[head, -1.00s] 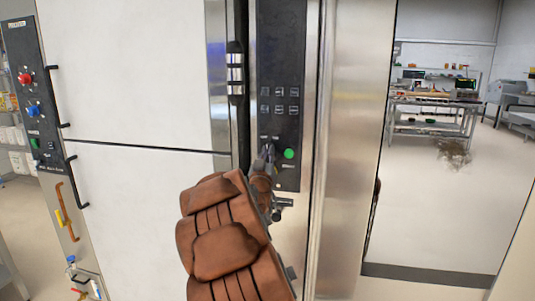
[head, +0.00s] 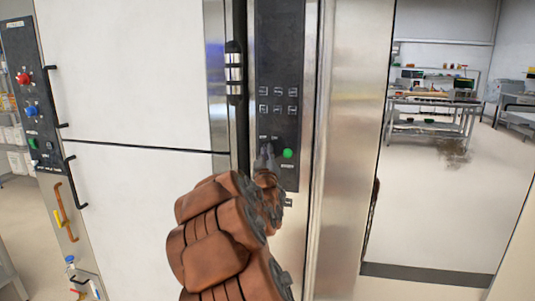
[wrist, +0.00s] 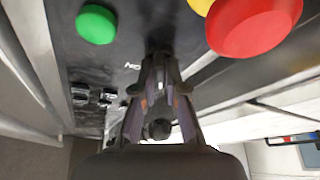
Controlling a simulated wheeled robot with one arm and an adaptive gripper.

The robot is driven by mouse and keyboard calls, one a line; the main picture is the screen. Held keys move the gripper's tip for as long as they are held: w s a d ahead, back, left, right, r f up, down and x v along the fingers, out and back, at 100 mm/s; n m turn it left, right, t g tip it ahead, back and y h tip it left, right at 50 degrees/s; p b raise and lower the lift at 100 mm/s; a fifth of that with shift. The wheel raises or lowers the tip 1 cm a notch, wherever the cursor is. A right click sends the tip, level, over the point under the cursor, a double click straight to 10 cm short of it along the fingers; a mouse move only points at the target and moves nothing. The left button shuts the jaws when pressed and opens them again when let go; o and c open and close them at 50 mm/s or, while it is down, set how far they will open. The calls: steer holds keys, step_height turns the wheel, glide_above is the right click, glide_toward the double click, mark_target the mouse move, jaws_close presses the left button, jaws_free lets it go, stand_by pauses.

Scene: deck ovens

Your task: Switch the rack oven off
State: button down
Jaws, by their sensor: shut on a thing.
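The rack oven's black control panel (head: 278,70) stands upright in the middle of the head view, with small labels and a green button (head: 288,154). My gripper (head: 266,152) is at the panel just left of the green button, below two small white labels. Its jaws are shut on a small dark switch, which the fingertips mostly hide. In the wrist view my gripper (wrist: 160,70) meets the panel between the green button (wrist: 96,24) and a large red button (wrist: 254,24) with a yellow base. An ON label shows upside down beside the fingertips.
A white-fronted deck oven (head: 130,70) stands left, with its own panel of red and blue knobs (head: 32,110). A steel side panel (head: 350,130) is at right. Open floor leads to a worktable (head: 435,105).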

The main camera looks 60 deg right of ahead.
steer(key=shift+w+a, duration=0.1)
steer(key=c, duration=1.2)
jaws_free()
steer(key=shift+v, duration=3.75)
